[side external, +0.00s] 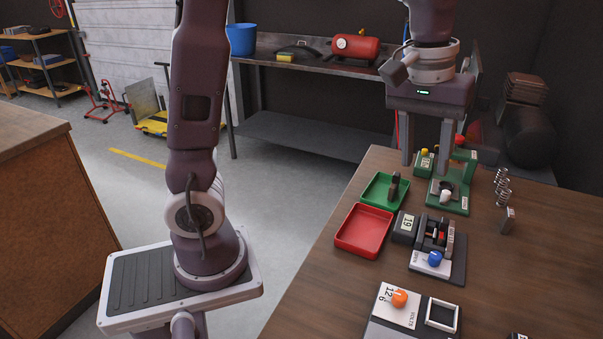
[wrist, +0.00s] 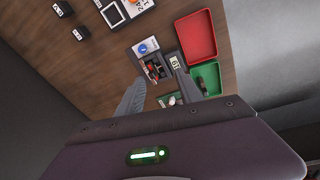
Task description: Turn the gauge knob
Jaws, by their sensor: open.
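Several knobs stand on small devices on the wooden table, and I cannot tell for certain which is the gauge knob. An orange knob (side external: 399,298) sits on a white plate (side external: 386,313) marked with numbers and VOLTS. A blue knob (side external: 435,258) sits on a grey device, also seen in the wrist view (wrist: 143,47). A white knob (side external: 446,196) is on a green device (side external: 456,207) at the back. My gripper (side external: 425,163) is open and empty above that green device in the side view. In the wrist view its fingers (wrist: 156,70) point down towards the table.
A red tray (side external: 363,231) and a green tray (side external: 370,190) holding a dark item lie along the table's left edge. A black block marked 19 (side external: 405,227) sits beside the blue-knob device. Springs (side external: 502,187) stand at the right. Bare tabletop lies left of the VOLTS plate.

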